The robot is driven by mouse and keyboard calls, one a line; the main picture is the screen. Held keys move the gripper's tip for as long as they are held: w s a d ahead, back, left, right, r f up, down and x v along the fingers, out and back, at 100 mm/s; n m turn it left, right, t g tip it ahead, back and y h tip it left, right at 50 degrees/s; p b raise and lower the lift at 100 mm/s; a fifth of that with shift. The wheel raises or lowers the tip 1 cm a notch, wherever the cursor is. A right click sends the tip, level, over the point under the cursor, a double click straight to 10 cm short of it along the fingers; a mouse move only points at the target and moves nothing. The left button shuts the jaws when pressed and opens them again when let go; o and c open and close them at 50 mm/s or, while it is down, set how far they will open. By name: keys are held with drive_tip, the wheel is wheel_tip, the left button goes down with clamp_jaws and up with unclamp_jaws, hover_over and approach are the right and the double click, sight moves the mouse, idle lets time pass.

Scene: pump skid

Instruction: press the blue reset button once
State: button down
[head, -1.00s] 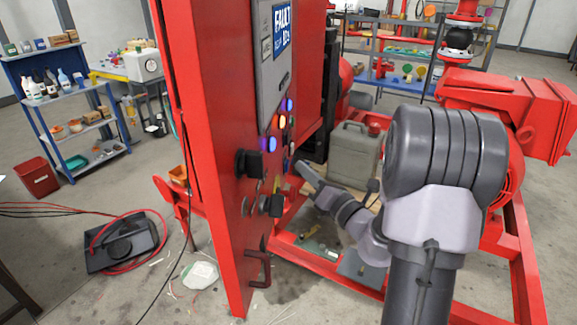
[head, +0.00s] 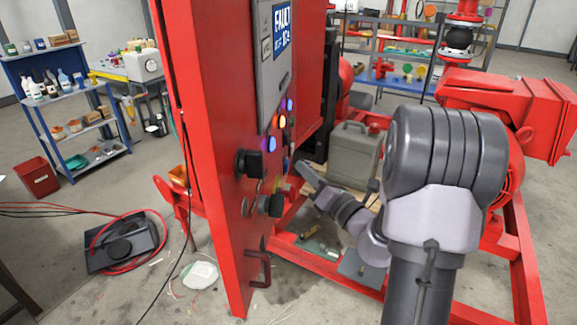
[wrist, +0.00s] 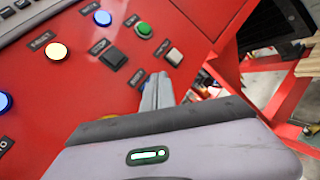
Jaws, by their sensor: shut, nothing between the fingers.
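The red control panel (head: 215,200) stands left of my arm in the head view, with a cluster of small coloured buttons and lamps. In the wrist view, one blue lit round piece (wrist: 102,17) is at the top and another (wrist: 5,101) at the left edge. I cannot read which label says reset. Contact cannot be told. My gripper also shows in the head view (head: 301,166).
A green button (wrist: 143,30), a black button (wrist: 110,55) and a yellow-white lamp (wrist: 56,50) sit close by. Black knobs (head: 249,163) and a red handle (head: 260,268) stick out from the panel. A grey-green jerrycan (head: 354,152) stands behind my gripper.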

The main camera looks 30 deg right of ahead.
idle(0.3)
drive_tip(key=shift+w+a, duration=0.3)
drive_tip(key=shift+a, duration=0.05)
drive_tip(key=shift+w+a+p, duration=0.25)
drive_tip(key=shift+a+p, duration=0.05)
idle(0.7)
drive_tip(key=shift+d, duration=0.1)
drive_tip(key=shift+s+d, duration=0.5)
drive_tip(key=s+d, duration=0.1)
drive_tip(key=d, duration=0.1)
drive_tip(key=s+d, duration=0.2)
drive_tip(key=shift+s, duration=0.1)
idle(0.5)
idle(0.7)
